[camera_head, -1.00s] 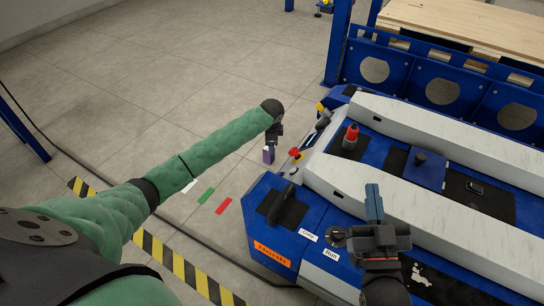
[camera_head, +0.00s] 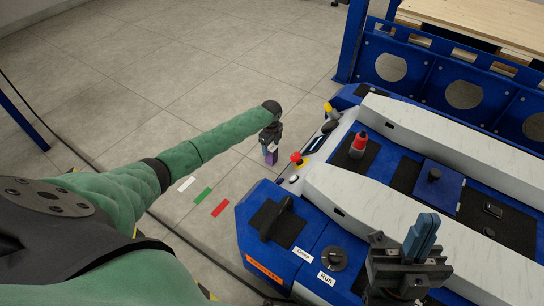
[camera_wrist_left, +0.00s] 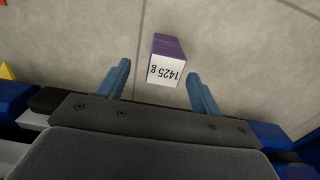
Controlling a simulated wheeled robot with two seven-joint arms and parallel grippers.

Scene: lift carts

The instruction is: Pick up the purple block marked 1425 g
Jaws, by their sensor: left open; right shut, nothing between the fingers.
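The purple block (camera_head: 271,157) shows in the head view just below my left gripper, partly hidden by it. In the left wrist view the purple block (camera_wrist_left: 168,47) has a white face reading 1425 g and lies ahead, between the lines of the two blue fingers. My left gripper (camera_head: 270,146) is open; in the wrist view its fingertips (camera_wrist_left: 158,74) stand apart on either side of the block's near end, with gaps. My right gripper (camera_head: 422,236) is shut and empty over the blue cart at the lower right.
The blue lift cart (camera_head: 318,240) with pale beams, a red button (camera_head: 296,158) and a red-topped knob (camera_head: 359,143) fills the right side. White, green and red strips (camera_head: 203,195) lie on the floor. Open floor (camera_head: 200,80) is at the upper left.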

